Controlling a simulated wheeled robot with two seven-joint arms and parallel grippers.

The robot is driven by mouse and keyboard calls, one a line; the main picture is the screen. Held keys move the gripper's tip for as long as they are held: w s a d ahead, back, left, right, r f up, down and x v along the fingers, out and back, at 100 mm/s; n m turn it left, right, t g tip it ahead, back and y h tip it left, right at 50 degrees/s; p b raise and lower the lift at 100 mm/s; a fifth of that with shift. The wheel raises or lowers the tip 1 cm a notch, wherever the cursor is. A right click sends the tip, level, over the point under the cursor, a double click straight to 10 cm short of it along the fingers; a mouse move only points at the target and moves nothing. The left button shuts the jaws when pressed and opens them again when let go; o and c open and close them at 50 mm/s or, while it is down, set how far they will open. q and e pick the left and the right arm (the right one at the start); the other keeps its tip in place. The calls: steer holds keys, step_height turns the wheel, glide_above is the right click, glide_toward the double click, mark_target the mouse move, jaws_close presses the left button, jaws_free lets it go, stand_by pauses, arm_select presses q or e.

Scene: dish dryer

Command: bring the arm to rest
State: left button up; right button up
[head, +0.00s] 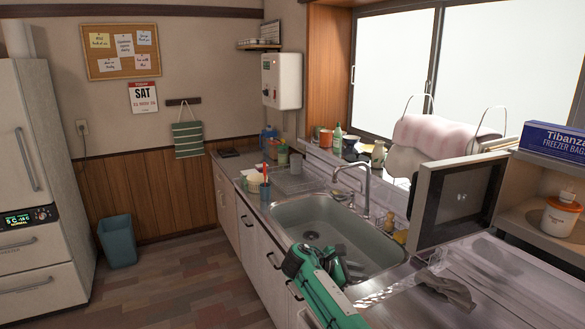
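A tap (366,190) rises behind the sink. A dark panel in a grey frame (458,205) stands upright at right. A blue bin (118,241) stands on the otherwise clear floor.

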steer(key=s+f+m+y, duration=0.7)
steer(key=s+f+y, duration=0.1)
steer(key=s+f, duration=1.35)
steer(key=s+d+r+m+y, duration=0.1)
steer(key=s+r+m+y, duration=0.15)
steer(key=s, duration=0.65)
steer(key=s+d+r+m+y, duration=0.1)
steer(key=s+r+m, duration=0.15)
steer(key=s, duration=0.75)
steer(key=s+d+r+m+y, duration=0.15)
steer(key=s+m, duration=0.25)
steer(key=s, duration=0.5)
step_height(320, 180, down, 32)
steer(key=g, duration=0.1)
steer(key=s+d+f, duration=0.1)
steer(key=s+f, duration=0.8)
steer(key=s+d+f+g, duration=0.1)
steer(key=s+d+f, duration=0.1)
steer(key=s+f, duration=0.7)
steer(key=shift+s+d+f+n+g, duration=0.15)
steer(key=shift+s+d+n+g, duration=0.15)
steer(key=shift+s, duration=0.45)
